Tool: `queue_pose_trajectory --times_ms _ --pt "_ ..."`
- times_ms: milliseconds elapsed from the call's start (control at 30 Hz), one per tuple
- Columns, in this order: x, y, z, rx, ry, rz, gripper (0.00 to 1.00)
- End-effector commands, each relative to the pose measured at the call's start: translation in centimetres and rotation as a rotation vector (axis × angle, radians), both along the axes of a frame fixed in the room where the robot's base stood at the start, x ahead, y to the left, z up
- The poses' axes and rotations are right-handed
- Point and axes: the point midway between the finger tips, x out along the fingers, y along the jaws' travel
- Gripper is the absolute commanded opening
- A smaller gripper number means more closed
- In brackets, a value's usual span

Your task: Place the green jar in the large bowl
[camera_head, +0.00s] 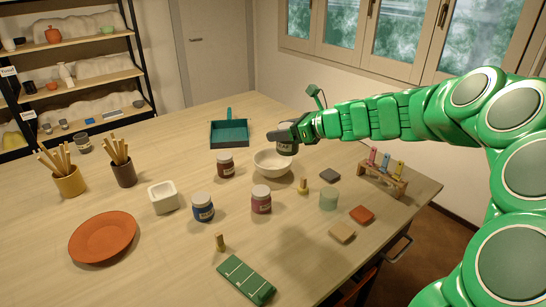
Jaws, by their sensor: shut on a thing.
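My gripper (282,134), at the end of my green arm, is shut on a small jar (285,147). The jar has a pale label with partly readable dark letters. Little of its body shows, so its green colour is hard to make out. A cream bowl (272,164) stands on the table directly below and a little left in the picture. The held jar overlaps the bowl's far right rim in the picture. I cannot tell whether it touches the bowl. The bowl's visible inside looks empty.
A brown jar (226,166), a blue jar (203,207), a pink jar (261,199) and a pale green cylinder (328,198) stand around the bowl. A teal dustpan (229,134) lies behind. A wooden rack (383,180) stands right. An orange plate (103,237) lies front left.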

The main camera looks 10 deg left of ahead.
Motion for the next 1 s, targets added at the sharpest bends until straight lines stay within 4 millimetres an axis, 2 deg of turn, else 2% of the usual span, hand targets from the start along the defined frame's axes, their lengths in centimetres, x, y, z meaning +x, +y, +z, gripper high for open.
queue_pose_trajectory --times_ms 767,1000 --pt "8.2 2.4 -3.8 -0.002 0.001 -0.004 0.21" --pt "10.4 3.0 -6.0 0.000 0.000 -0.005 0.21"
